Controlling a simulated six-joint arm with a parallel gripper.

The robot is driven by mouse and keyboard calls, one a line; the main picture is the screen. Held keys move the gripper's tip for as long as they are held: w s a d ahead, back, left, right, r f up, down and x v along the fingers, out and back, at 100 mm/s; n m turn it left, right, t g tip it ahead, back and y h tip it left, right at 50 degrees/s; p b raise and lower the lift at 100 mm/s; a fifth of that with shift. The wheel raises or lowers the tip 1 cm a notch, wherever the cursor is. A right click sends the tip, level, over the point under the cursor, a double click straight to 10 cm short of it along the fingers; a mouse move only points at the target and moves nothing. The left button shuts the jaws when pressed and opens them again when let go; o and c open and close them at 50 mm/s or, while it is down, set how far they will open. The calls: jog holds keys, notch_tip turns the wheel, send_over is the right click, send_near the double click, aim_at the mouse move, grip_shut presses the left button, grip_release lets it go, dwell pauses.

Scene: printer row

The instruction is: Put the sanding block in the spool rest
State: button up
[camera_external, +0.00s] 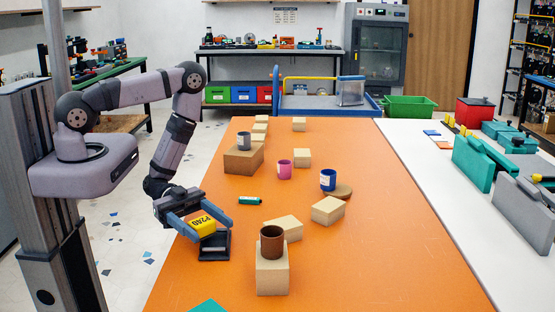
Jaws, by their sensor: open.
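The sanding block (203,225) is a yellow block marked P240, near the left edge of the orange table. It is tilted in the picture, at the dark spool rest (214,254), a low black stand. My gripper (200,222) is around the block from above, its blue-grey fingers open on either side of it. The block appears to be in or against the rest; the fingers hide part of the contact, so I cannot tell whether it is fully seated.
A brown cup (271,243) stands on a tan block (272,276) right of the rest. A green-and-white tube (249,200) lies behind. Pink (284,170), blue (328,180) and grey (244,142) cups stand farther back among tan blocks. The table's right front is clear.

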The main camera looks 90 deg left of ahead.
aim_at(199, 219)
jog(key=v, duration=0.3)
jog(key=shift+a, duration=0.1)
notch_tip(199, 219, up, 5)
jog(key=p, duration=0.4)
jog(key=shift+s+p, duration=0.15)
jog(key=shift+p, duration=0.15)
jog(key=shift+r+p, duration=0.85)
jog(key=shift+r, duration=0.2)
